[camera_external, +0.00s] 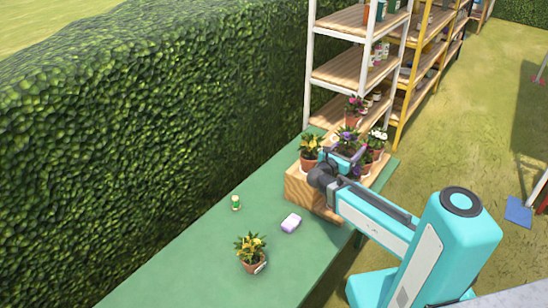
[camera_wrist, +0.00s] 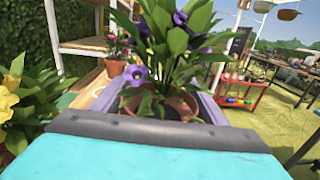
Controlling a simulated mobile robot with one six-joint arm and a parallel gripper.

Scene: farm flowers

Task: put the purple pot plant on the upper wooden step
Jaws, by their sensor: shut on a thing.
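The purple pot plant (camera_external: 347,136) is at my gripper (camera_external: 345,157), over the wooden steps (camera_external: 297,190) at the far end of the green table. In the wrist view the purple pot plant (camera_wrist: 180,45) stands roughly upright between the two purple fingers of my gripper (camera_wrist: 163,103), shut on its brown pot. The pot's underside is hidden, so I cannot tell whether it touches a step. My arm hides part of the steps in the external view.
A yellow potted plant (camera_external: 311,148) stands left of my gripper, a pink one (camera_external: 354,106) behind, and a white one (camera_external: 377,138) to the right. Shelves (camera_external: 340,72) stand behind.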

